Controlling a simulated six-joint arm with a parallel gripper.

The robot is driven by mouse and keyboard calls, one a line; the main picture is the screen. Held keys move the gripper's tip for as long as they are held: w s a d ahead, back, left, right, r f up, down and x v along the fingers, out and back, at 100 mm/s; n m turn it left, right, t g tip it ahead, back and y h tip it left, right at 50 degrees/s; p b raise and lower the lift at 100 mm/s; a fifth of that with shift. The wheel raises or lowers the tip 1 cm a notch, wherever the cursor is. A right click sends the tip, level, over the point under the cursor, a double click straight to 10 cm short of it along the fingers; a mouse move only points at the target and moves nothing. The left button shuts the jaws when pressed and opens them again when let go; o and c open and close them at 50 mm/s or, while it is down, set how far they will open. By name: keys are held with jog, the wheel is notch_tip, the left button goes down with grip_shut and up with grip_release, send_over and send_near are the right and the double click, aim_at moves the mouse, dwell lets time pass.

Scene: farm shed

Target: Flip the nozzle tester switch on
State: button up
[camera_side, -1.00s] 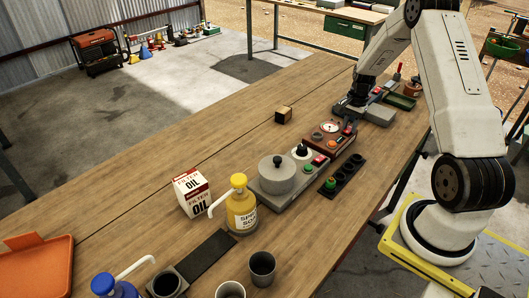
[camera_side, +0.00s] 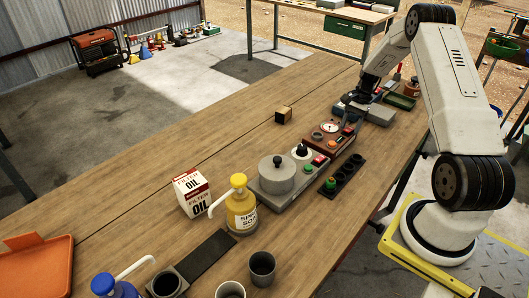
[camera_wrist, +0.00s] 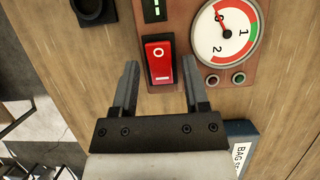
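The nozzle tester is a red-brown box (camera_side: 322,141) with a round white gauge, standing on the bench in the side view. In the wrist view its panel shows the gauge (camera_wrist: 226,32) and a red rocker switch (camera_wrist: 159,60). The switch has a white circle near its upper end and a short white bar near its lower end. My gripper (camera_wrist: 161,68) is open and empty, with one finger on each side of the switch in the picture. I cannot tell whether the fingers touch the panel. In the side view my gripper (camera_side: 353,117) is beside the tester, its fingers hard to make out.
A grey device with a round pot (camera_side: 277,175) stands left of the tester. A black strip with a green-topped piece (camera_side: 330,183) lies in front. A yellow bottle (camera_side: 240,207) and an oil carton (camera_side: 192,192) stand farther left.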

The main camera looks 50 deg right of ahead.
jog(key=shift+r, duration=0.15)
jog(key=v, duration=0.7)
jog(key=shift+d+r, duration=0.2)
jog(key=shift+r, duration=0.1)
dwell(0.4)
jog(key=w+a+r+n+h, duration=0.2)
jog(key=a+n, duration=0.2)
jog(key=a, duration=0.6)
jog(key=w+a+r+n+h, duration=0.15)
jog(key=a+n, duration=0.25)
jog(key=a, duration=0.6)
jog(key=s+a+n+t, duration=0.1)
jog(key=s+a+n, duration=0.4)
jog(key=a, duration=0.3)
jog(key=s+a+n+t+h, duration=0.1)
jog(key=s+a+n, duration=0.4)
jog(key=a, duration=0.4)
jog(key=shift+a+t, duration=0.25)
jog(key=shift+t, duration=0.05)
